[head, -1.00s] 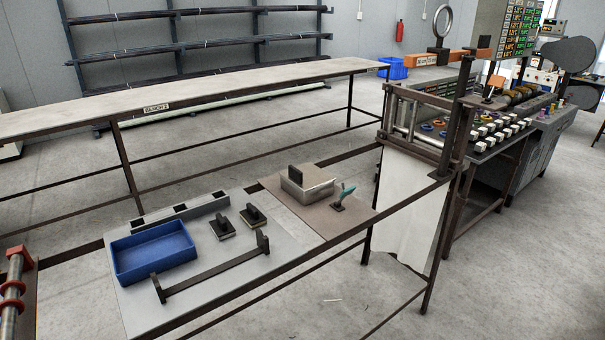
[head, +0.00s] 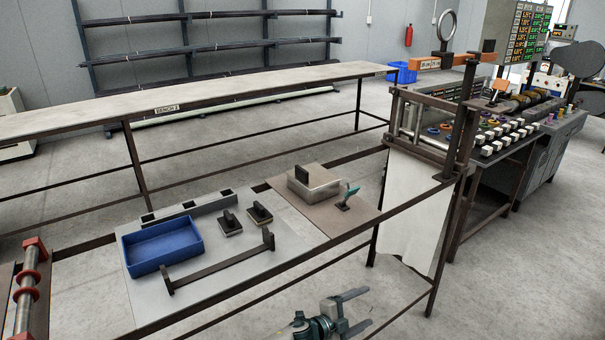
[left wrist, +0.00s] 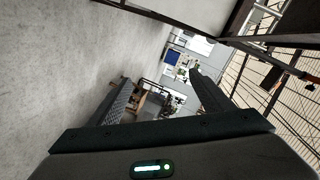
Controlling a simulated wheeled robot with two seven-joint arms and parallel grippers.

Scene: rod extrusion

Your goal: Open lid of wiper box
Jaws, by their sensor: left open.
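The likely wiper box (head: 316,187) is a silver box with a black upright handle on its lid, on a brown mat (head: 345,222) at the right of the low bench. Its lid looks shut. My left gripper (head: 357,311) is at the bottom of the head view, in front of the bench and lower right of the box, well apart from it. Its fingers are spread and empty. They also show in the left wrist view (left wrist: 163,90), with floor and distant equipment beyond. My right gripper is not in view.
The bench's front rail (head: 300,253) lies between gripper and box. A machine frame (head: 430,130) stands at the right.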

